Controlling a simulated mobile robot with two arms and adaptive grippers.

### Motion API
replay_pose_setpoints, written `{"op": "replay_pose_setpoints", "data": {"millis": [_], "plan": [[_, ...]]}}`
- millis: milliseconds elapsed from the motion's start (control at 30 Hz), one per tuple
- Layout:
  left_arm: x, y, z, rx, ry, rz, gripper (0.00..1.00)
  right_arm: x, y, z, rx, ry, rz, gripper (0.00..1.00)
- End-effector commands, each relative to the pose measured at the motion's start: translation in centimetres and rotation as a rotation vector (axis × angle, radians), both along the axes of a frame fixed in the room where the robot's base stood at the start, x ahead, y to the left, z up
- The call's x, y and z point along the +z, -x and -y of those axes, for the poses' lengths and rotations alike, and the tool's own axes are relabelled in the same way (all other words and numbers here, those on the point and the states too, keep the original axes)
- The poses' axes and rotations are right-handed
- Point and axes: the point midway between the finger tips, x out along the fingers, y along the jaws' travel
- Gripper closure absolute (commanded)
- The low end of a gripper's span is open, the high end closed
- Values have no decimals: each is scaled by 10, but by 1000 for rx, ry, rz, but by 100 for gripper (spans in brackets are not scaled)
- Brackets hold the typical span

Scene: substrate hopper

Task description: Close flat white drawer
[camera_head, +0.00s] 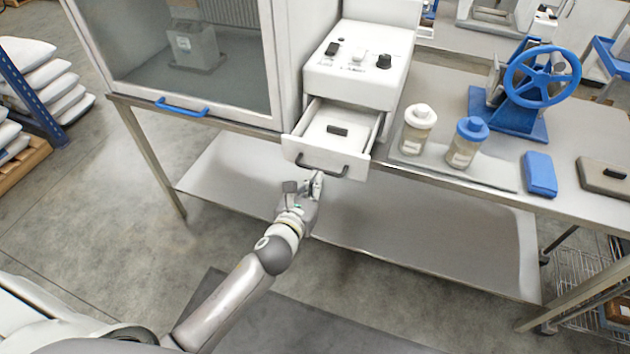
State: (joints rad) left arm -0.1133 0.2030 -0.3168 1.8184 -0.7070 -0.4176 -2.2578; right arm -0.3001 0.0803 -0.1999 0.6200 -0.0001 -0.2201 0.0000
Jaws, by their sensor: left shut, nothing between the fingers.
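The flat white drawer (310,154) is pulled out toward me from the white box unit (352,80) on the bench. A dark handle (322,168) is on its front, and a small dark item (337,130) shows on the surface inside. My left gripper (304,184) is shut and empty, just below and in front of the drawer front, near the handle. I cannot tell whether it touches the drawer. My right gripper is not in view.
A glass-fronted cabinet (104,40) with a blue handle stands left of the drawer. To the right on the bench are a white-capped jar (418,130), a blue-capped jar (467,142), a blue block (540,174) and a blue handwheel device (541,78). A lower shelf (420,230) runs beneath.

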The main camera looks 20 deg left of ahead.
Motion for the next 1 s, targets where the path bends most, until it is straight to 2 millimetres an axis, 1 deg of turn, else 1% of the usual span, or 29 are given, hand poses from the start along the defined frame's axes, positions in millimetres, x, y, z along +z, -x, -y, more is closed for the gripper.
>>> {"op": "replay_pose_setpoints", "data": {"millis": [133, 533, 667, 767, 867, 1000], "plan": [[-1, -5, 0, 0, -1, -1, 100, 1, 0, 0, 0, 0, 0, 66], [-1, -7, 0, 0, -1, 0, 100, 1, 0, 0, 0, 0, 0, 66], [0, -16, 0, 0, -1, 1, 100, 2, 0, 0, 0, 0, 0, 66], [0, -29, 1, -2, -3, 2, 100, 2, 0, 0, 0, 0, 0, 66], [1, -49, 1, -1, -5, 4, 100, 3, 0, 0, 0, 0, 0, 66], [1, -82, 2, -1, -6, 4, 100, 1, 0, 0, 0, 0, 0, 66]]}}
